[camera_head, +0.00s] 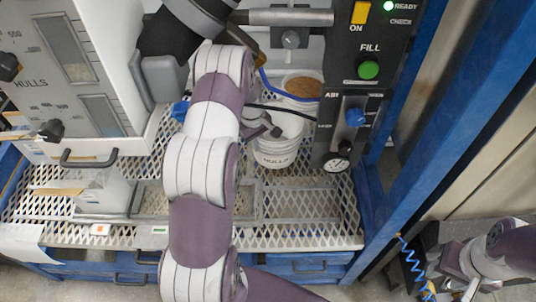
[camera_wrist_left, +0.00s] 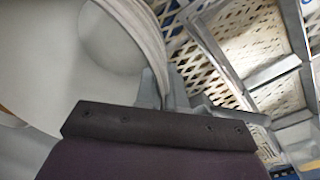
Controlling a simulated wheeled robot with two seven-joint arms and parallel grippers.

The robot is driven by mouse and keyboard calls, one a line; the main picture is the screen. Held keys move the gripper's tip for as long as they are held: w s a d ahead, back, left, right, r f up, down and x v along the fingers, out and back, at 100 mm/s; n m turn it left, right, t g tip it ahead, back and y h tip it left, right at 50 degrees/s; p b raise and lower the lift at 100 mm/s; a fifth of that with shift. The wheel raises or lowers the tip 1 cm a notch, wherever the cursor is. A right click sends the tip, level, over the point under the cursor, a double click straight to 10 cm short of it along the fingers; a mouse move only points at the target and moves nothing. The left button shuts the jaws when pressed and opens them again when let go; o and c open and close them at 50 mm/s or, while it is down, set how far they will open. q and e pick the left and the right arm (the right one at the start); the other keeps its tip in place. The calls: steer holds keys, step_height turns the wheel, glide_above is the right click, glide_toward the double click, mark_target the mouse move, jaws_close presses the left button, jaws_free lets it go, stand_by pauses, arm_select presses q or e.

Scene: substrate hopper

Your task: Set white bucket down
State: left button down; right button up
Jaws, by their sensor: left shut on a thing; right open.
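I cannot tell whether the bucket's base touches the grating. My right gripper (camera_head: 462,284) is open at the lower right, away from the bucket and partly cut off by the frame.
A second white bucket (camera_head: 301,97) with brown material stands just behind. The control panel (camera_head: 352,120) with knob and gauge is close on the right. A white hopper housing (camera_head: 75,70) stands left. Bare grating (camera_head: 305,232) lies in front. A blue post (camera_head: 405,150) rises at right.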

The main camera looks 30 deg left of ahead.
arm_select(q)
step_height(320, 180, down, 5)
steer(key=shift+s+f+b, duration=0.1)
steer(key=shift+f+b, duration=0.1)
steer(key=shift+b, duration=0.2)
steer(key=shift+f, duration=0.15)
steer(key=c, duration=1.2)
jaws_free()
steer(key=shift+c, duration=0.2)
step_height(320, 180, up, 12)
steer(key=s+p, duration=0.1)
steer(key=p, duration=0.1)
steer(key=s+d+r+m, duration=0.6)
steer(key=d+r+m, duration=0.1)
steer(key=d, duration=0.4)
steer(key=s+d+r+m, duration=0.2)
steer(key=s+d+m, duration=0.5)
steer(key=s, duration=0.5)
steer(key=shift+s+d+r, duration=0.15)
steer(key=shift+d+r, duration=0.05)
